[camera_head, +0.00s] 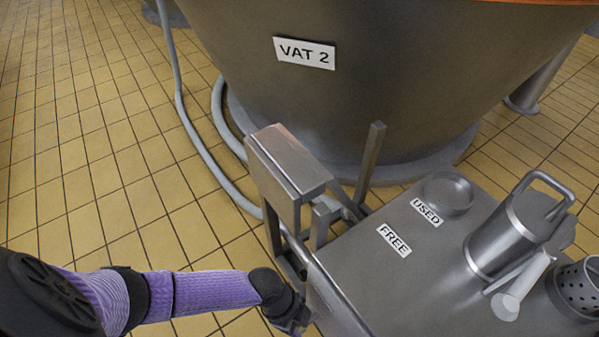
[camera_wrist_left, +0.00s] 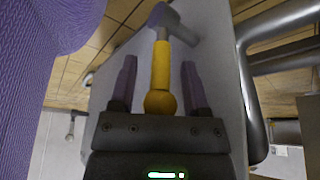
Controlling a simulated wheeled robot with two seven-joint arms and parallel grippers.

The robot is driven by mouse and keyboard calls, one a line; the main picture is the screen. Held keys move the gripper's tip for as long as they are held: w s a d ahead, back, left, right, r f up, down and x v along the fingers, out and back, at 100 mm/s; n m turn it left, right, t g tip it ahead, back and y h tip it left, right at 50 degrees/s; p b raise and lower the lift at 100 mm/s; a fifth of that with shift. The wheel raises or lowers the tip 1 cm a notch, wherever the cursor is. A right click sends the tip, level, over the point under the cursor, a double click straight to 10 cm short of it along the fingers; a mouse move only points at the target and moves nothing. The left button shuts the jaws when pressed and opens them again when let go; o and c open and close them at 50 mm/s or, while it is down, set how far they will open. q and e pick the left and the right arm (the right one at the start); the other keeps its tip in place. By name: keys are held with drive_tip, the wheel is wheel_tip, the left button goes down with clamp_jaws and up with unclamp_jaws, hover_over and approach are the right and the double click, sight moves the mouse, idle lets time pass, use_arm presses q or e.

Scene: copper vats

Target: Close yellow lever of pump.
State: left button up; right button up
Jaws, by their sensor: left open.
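The yellow lever (camera_wrist_left: 161,72) shows in the left wrist view, with a round knob at its near end and a grey metal fitting (camera_wrist_left: 163,20) at its far end. My left gripper (camera_wrist_left: 159,62) is open, with one purple finger on each side of the lever and a visible gap on both sides. In the head view my left gripper (camera_head: 292,314) is low beside the metal table, and the lever is hidden there. I cannot make out the pump as a whole. My right gripper is not in view.
A metal table (camera_head: 450,275) carries FREE and USED labels, a round glass dish (camera_head: 447,193), a lidded metal jug (camera_head: 510,235) and a perforated cup (camera_head: 578,288). A metal box (camera_head: 288,160) stands on a frame before VAT 2 (camera_head: 370,85). Hoses (camera_head: 190,125) run along the floor; the left floor is clear.

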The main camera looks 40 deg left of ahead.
use_arm(q)
clamp_jaws()
idle(1.4)
